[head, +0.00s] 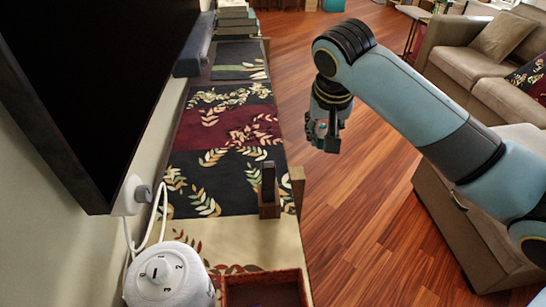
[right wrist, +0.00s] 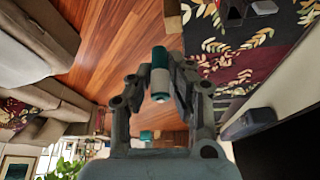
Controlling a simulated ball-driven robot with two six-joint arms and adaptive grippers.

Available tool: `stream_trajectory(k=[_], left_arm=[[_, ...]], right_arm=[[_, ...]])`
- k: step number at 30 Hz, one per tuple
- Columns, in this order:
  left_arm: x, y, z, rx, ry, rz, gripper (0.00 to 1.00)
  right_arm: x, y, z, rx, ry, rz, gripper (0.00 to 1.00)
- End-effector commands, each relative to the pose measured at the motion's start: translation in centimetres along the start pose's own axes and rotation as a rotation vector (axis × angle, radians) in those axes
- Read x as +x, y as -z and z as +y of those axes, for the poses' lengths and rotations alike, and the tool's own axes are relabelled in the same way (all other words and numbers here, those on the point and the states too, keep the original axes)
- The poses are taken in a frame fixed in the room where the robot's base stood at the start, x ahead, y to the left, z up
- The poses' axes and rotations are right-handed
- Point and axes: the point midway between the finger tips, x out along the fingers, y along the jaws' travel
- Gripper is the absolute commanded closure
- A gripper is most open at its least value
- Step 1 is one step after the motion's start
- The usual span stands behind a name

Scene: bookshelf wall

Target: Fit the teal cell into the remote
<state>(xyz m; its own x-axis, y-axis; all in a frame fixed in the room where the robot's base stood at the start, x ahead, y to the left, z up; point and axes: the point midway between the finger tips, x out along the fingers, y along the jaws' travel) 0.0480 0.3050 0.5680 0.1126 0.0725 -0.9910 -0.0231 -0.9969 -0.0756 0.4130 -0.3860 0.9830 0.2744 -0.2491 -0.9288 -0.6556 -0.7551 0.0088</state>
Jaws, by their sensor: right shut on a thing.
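The teal cell (right wrist: 159,57) is held between the fingers of my right gripper (right wrist: 160,85) in the right wrist view. It has a teal end and a pale grey-white body with a small tip. In the head view my right gripper (head: 325,135) hangs beyond the right edge of the cabinet, over the floor; the cell is hard to make out there. A dark upright piece (head: 268,178), which looks like the remote, stands in a small wooden holder (head: 269,208) on the cabinet, lower left of the gripper and apart from it. Its cell bay is not visible. My left gripper is not in view.
A wooden post (head: 297,185) stands beside the holder at the cabinet edge. A reddish tray (head: 265,278) and a white dial unit (head: 167,275) are at the near end. The television (head: 95,80) overhangs at left. A patterned runner (head: 225,125) covers the cabinet.

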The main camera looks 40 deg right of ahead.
Motion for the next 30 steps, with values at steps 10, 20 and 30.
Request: stream_trajectory(k=[10,20,30], left_arm=[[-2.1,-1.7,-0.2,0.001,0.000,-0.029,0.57],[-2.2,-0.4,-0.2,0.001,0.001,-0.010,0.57],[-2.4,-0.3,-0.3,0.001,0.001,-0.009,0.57]], right_arm=[[-0.9,1.0,-3.5,0.160,-0.048,0.004,1.00],[3.1,-0.3,-10.6,0.154,-0.051,0.008,1.00],[6.3,-1.6,-11.6,0.151,-0.054,0.010,1.00]])
